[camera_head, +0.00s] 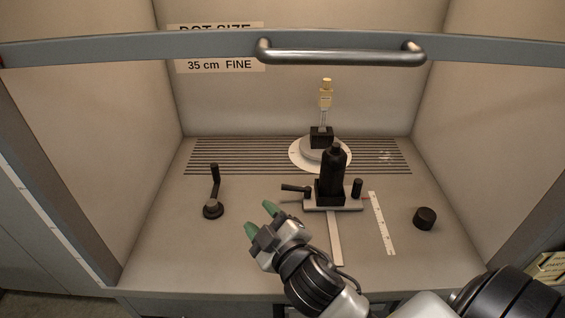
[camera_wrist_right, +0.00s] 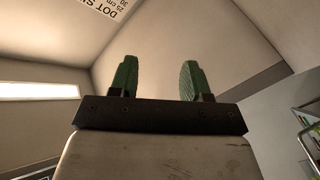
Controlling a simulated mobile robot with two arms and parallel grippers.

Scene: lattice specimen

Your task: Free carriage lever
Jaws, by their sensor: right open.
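The carriage (camera_head: 347,203) is a light block on a pale rail (camera_head: 335,240) in the middle of the cabinet floor. A black bottle-like body (camera_head: 333,175) stands upright on it. A dark lever (camera_head: 296,188) sticks out from the carriage's left side, and a dark knob (camera_head: 357,187) stands at its right. My right gripper (camera_head: 261,218) has green fingertips, is open and empty, and is in front and to the left of the carriage, apart from the lever. In the right wrist view its fingers (camera_wrist_right: 157,80) are spread with nothing between them. My left gripper is not in view.
A raised sash with a metal handle (camera_head: 340,52) crosses the top. A black crank (camera_head: 213,190) stands at left, a black knob (camera_head: 425,218) at right. A white ruler (camera_head: 382,222) lies beside the rail. Behind, a round turntable (camera_head: 300,153) holds a small vial (camera_head: 326,94).

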